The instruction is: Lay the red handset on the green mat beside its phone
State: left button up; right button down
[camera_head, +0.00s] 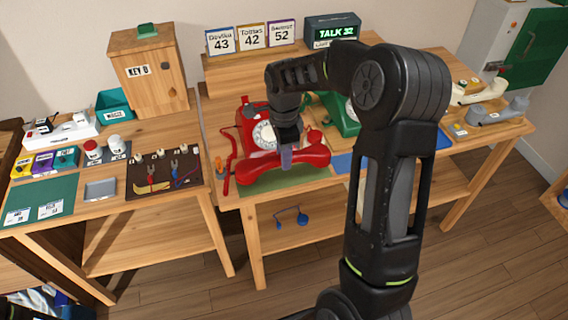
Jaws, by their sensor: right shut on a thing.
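The red handset (258,172) is in front of its red phone, over the green mat (301,181). My right gripper (286,160) points down and is shut on the handset near its right-hand end. I cannot tell whether the handset touches the mat. The red phone (246,124) with a white dial stands just behind, partly hidden by my right arm. A red cord (230,160) runs down its left side. My left gripper is not in view.
A green phone (340,118) stands to the right, partly behind my arm, with a blue mat (346,164) in front. Number cards and a "TALK 32" display (333,33) stand at the back. A tool board (163,172) lies to the left.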

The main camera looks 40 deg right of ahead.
jog(key=shift+f, duration=1.8)
jog(key=shift+f, duration=0.15)
jog(key=c, duration=1.1)
grip_release()
notch_tip(320, 180, up, 12)
jog(key=shift+r, duration=0.15)
